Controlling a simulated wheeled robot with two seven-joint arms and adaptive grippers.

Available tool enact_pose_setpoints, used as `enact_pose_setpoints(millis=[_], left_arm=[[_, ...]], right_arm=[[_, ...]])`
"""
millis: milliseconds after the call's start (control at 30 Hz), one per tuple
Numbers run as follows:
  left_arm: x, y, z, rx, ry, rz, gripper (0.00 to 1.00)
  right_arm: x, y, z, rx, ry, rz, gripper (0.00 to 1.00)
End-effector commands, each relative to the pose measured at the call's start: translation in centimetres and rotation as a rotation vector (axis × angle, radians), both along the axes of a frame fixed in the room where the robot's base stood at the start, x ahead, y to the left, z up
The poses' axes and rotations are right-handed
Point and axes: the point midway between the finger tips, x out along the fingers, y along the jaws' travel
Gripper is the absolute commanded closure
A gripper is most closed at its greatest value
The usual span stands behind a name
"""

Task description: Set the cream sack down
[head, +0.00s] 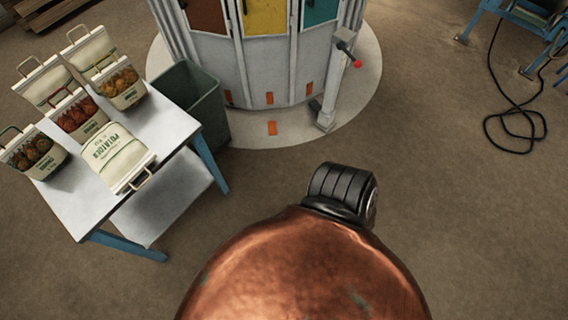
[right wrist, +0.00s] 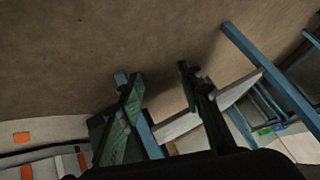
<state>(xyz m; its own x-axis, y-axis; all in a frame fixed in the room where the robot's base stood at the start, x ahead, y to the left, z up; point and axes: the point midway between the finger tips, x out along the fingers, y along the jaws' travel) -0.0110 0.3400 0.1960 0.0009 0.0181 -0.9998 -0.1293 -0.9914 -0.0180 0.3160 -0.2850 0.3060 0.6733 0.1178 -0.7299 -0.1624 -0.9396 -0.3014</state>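A cream sack (head: 118,157) with green lettering lies flat on the near part of the white table (head: 184,126) in the head view. Its handle hangs toward the table's right edge. No gripper touches it there. My right gripper (right wrist: 160,75) shows in the right wrist view with its two dark green fingers apart. Nothing is between them but floor and parts of blue-framed furniture behind. Neither gripper shows in the head view, and my left gripper is in no view.
Two upright cream sacks (head: 43,82) and several open sacks of produce (head: 76,116) stand on the table. A dark green bin (head: 190,98) is behind it. A grey cabinet (head: 270,65) stands on a round base. A black cable (head: 512,118) lies on open floor at right.

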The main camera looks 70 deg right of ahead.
Motion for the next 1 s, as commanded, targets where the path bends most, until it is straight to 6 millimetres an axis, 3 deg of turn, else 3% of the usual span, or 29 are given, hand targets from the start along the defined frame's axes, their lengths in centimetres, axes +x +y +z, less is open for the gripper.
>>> enact_pose_setpoints(millis=[33,100,200,300,400,500,600,867,1000], left_arm=[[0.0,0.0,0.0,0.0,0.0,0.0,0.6],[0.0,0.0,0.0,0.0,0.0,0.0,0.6],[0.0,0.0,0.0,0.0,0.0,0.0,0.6],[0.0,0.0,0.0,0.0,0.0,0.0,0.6],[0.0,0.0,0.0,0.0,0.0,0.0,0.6],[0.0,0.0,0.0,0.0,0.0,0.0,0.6],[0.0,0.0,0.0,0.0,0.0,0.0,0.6],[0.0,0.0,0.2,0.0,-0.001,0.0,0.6],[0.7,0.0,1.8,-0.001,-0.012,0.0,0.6]], right_arm=[[-4.6,-0.9,-2.9,-0.053,0.102,0.044,0.67],[-10.5,-2.0,-5.9,-0.121,0.237,0.115,0.67],[-18.6,-3.4,-8.8,-0.196,0.411,0.211,0.67],[-25.3,-4.5,-10.3,-0.248,0.552,0.291,0.67],[-29.9,-5.1,-10.8,-0.279,0.647,0.349,0.67],[-32.2,-5.4,-11.0,-0.293,0.696,0.379,0.67],[-32.9,-5.6,-11.0,-0.299,0.71,0.39,0.67],[-32.7,-5.6,-10.8,-0.299,0.707,0.388,0.67],[-32.0,-5.6,-9.2,-0.301,0.696,0.386,0.67]])
